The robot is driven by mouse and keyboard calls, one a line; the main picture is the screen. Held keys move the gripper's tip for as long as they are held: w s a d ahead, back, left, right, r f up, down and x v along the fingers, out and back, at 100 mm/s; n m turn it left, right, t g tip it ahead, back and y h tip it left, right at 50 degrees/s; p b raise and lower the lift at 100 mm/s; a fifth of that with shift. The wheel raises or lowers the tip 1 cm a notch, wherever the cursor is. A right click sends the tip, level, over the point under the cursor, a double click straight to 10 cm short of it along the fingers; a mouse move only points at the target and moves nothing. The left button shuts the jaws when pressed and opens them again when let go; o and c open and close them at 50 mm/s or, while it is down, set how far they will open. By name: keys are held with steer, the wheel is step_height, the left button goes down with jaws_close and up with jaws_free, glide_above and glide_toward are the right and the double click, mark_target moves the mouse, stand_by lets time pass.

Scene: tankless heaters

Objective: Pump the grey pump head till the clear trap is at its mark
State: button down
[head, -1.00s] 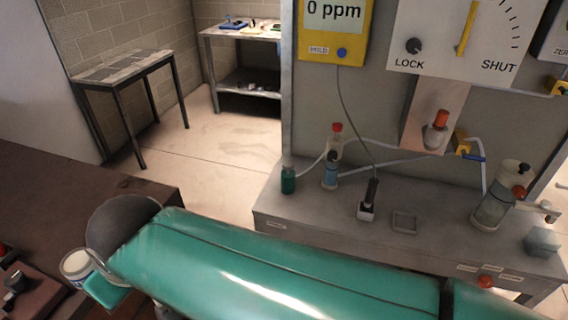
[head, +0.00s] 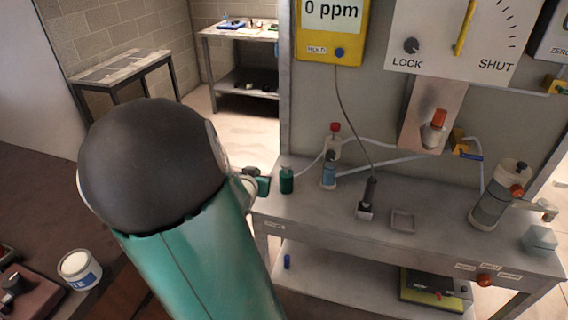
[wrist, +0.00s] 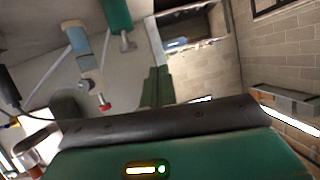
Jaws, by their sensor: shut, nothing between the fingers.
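My gripper (head: 260,184) is at the left end of the steel bench, just left of a teal bottle (head: 287,180), partly hidden behind my arm. Its green fingers (wrist: 156,86) are together and empty in the wrist view. A see-through cylinder (head: 490,208) with a grey band, pale cap and red knob stands tilted in view at the bench's right, far from my gripper. A small clear vessel with an orange top (head: 434,132) sits on the panel bracket. I cannot tell which is the trap, nor single out the grey pump head; no mark is readable.
A black probe in a holder (head: 367,200) and a square tray (head: 403,220) sit mid-bench. Hoses run along the panel. A blue-labelled tub (head: 78,268) is at lower left.

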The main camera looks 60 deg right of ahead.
steer(key=s+d+r+m+g+h, duration=0.1)
steer(key=s+d+r+h, duration=0.1)
steer(key=s+d, duration=0.1)
steer(key=shift+s+d+g, duration=0.3)
steer(key=shift+s, duration=0.35)
steer(key=shift+d, duration=0.1)
glide_above(286, 164)
steer(key=a, duration=0.2)
step_height(286, 164, down, 2)
step_height(286, 164, down, 4)
steer(key=shift+s+f, duration=0.1)
steer(key=shift+f, duration=0.05)
